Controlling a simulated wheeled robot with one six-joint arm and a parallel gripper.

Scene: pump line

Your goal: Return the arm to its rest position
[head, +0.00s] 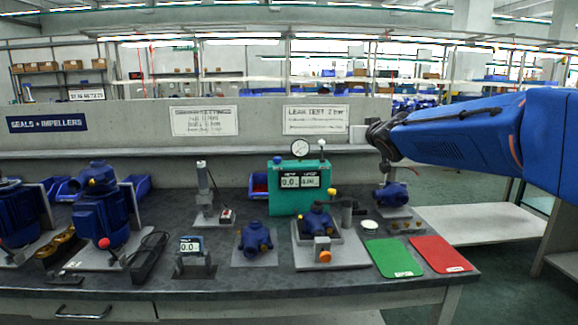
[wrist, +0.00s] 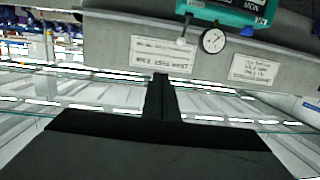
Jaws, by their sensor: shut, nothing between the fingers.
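My blue arm reaches in from the right edge of the head view. My gripper (head: 384,142) is raised above the back right of the bench, clear of everything on it. In the wrist view the scene is upside down, and my gripper (wrist: 160,80) shows as dark fingers close together with nothing between them. The leak tester (head: 285,199), a green box with two displays and a round gauge (head: 300,148), stands on the bench left of and below my gripper. The gauge also shows in the wrist view (wrist: 213,40).
The dark bench (head: 220,284) holds blue pumps, one in a grey fixture (head: 335,254). A green mat (head: 394,257) and a red mat (head: 440,254) lie at its right end. Another blue pump (head: 391,195) stands below my arm. A low wall with signs (head: 315,120) runs behind.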

